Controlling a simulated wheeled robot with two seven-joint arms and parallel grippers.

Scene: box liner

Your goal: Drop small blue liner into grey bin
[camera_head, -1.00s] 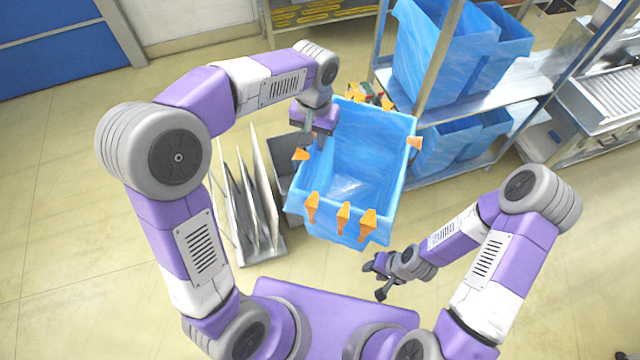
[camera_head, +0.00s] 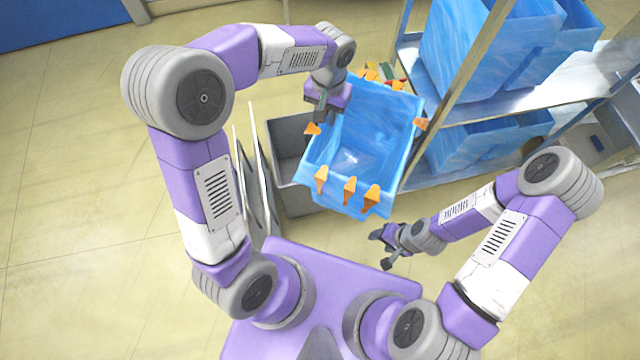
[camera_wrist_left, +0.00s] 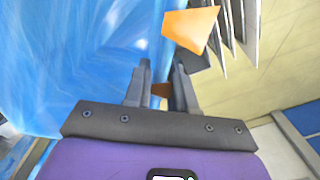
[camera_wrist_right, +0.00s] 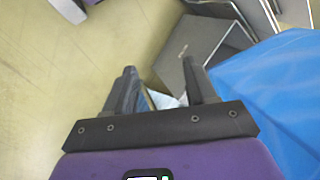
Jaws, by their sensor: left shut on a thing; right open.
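My left gripper (camera_head: 322,115) is at the liner's left rim. In the left wrist view it is shut on a small orange-brown piece (camera_wrist_left: 161,90), apparently a clip, beside the blue film (camera_wrist_left: 70,60). The grey bin (camera_head: 292,198) stands left of the lined box, partly hidden by it. My right gripper (camera_head: 382,250) is open and empty, near the box's front right.
Upright pale panels (camera_head: 262,170) stand left of the grey bin, partly hidden by my left arm. A metal shelf (camera_head: 500,105) with larger blue-lined boxes (camera_head: 460,55) stands at the right. Bare floor (camera_head: 80,200) lies at the left.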

